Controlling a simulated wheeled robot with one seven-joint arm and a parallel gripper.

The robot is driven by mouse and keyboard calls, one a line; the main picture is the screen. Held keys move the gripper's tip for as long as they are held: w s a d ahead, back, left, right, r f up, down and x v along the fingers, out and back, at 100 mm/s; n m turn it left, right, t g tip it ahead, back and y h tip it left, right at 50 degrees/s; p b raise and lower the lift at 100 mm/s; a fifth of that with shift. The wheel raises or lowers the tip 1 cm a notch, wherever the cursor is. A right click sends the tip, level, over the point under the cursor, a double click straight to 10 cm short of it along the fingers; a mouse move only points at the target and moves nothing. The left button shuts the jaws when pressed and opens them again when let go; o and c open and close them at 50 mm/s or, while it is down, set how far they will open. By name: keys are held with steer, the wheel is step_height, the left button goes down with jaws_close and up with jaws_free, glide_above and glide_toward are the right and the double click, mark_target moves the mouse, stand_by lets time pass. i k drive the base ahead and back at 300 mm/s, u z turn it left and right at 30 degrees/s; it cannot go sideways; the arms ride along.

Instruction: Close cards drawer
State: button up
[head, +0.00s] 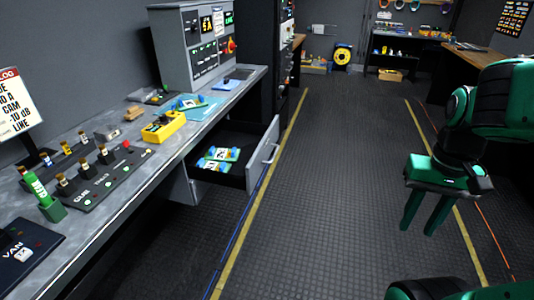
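The cards drawer (262,152) is pulled out from under the desk on the left. Its light grey front has a pale handle, and it faces the aisle. Inside the dark drawer lie a few blue, green and yellow cards (222,154). My gripper (418,228) hangs over the aisle on the right, fingers pointing down. Its two green fingers are apart with nothing between them. It is well to the right of the drawer and not touching it.
The dark floor (335,180) between the drawer and my gripper is clear. A workbench (405,64) stands at the back.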

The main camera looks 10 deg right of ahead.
mark_target(256, 142)
steer(key=z, duration=0.05)
steer(key=i, duration=1)
steer(key=u, duration=0.05)
